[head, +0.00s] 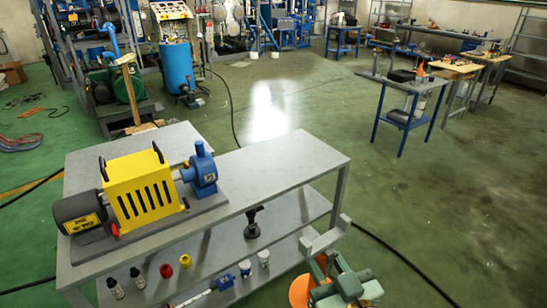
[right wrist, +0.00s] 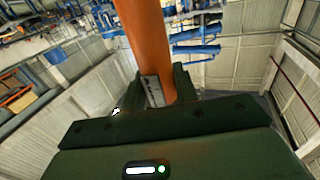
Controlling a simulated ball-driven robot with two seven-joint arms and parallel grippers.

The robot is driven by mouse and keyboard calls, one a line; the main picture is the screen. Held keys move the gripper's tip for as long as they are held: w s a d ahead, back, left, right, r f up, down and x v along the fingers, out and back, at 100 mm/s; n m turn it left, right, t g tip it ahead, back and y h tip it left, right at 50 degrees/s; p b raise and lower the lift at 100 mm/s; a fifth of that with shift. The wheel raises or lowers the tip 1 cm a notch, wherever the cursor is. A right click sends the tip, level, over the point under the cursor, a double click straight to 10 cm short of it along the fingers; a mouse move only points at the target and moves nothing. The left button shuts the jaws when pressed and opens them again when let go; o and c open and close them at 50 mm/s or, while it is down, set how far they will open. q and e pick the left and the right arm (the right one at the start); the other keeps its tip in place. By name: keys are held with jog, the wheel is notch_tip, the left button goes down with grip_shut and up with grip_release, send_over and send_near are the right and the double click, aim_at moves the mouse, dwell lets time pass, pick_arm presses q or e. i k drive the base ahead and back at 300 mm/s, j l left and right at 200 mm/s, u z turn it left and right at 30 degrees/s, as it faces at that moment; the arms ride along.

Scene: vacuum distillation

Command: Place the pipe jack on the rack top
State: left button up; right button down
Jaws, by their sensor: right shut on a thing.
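The pipe jack shows in the head view as a grey V-shaped head (head: 326,238) above an orange part (head: 299,291), at the bottom right of the rack. My right gripper (head: 326,268) is shut on its orange post (right wrist: 147,45), which rises between the fingers (right wrist: 158,88) in the right wrist view. The jack's lower end is out of view. The grey rack top (head: 285,160) lies left of and beyond the jack's head. Whether the head touches the rack edge cannot be told. My left gripper is not in view.
A motor with a yellow guard (head: 141,187) and blue pump (head: 200,169) fills the rack top's left part; its right part is bare. The lower shelf (head: 279,246) holds a dark fitting (head: 252,222) and several small bottles. A black cable crosses the floor on the right.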

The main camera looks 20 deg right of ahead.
aim_at(276, 160)
jog(key=i+l+z, duration=0.15)
jog(key=i, duration=1.7)
